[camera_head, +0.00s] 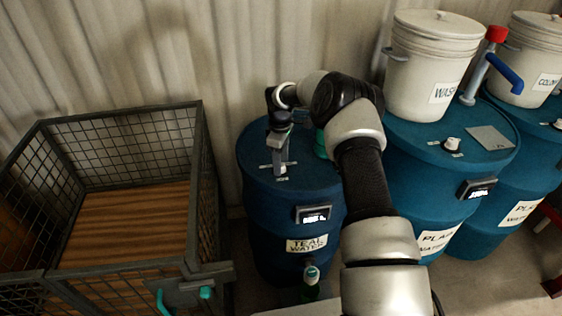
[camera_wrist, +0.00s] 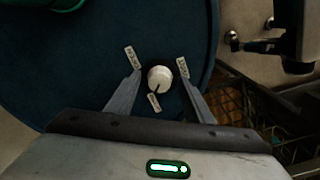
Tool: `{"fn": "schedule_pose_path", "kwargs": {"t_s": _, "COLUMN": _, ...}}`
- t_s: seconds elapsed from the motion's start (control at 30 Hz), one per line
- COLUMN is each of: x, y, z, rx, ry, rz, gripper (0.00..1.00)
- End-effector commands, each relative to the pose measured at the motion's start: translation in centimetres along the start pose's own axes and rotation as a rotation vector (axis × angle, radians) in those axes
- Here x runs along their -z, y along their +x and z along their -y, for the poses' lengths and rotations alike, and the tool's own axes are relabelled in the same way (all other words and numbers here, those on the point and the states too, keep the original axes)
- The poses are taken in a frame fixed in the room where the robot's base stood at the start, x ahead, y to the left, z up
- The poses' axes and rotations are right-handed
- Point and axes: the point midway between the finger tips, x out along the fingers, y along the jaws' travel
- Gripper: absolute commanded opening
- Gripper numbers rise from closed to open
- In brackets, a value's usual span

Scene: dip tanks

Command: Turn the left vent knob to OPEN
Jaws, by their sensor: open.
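The left vent knob (camera_wrist: 160,78) is a round white knob on the dark blue lid of the left drum (camera_head: 255,195). A dark pointer mark on it faces down in the wrist view, towards the lower label (camera_wrist: 154,102). Two more small labels sit at its upper left (camera_wrist: 132,58) and upper right (camera_wrist: 183,67); their lettering is too small to read surely. My gripper (camera_head: 280,170) points down over the lid. In the wrist view its open fingers (camera_wrist: 160,79) lie on either side of the knob, with gaps visible.
A wire-mesh crate (camera_head: 190,253) with a wooden floor stands left of the drum. A second blue drum (camera_head: 400,165) stands to the right, bearing a white bucket (camera_head: 432,60), another vent knob (camera_head: 452,143) and a red-and-blue pump (camera_head: 497,62). A corrugated wall is close behind.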

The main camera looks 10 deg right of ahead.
Motion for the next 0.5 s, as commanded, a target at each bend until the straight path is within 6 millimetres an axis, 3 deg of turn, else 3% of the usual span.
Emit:
{"fn": "schedule_pose_path", "kwargs": {"t_s": 0.3, "x": 0.01, "y": 0.35, "z": 0.0, "rx": 0.0, "ry": 0.0, "rz": 0.0, "gripper": 0.48}}
{"fn": "schedule_pose_path", "kwargs": {"t_s": 0.5, "x": 0.01, "y": 0.33, "z": 0.01, "rx": 0.0, "ry": -0.001, "rz": 0.0, "gripper": 0.16}}
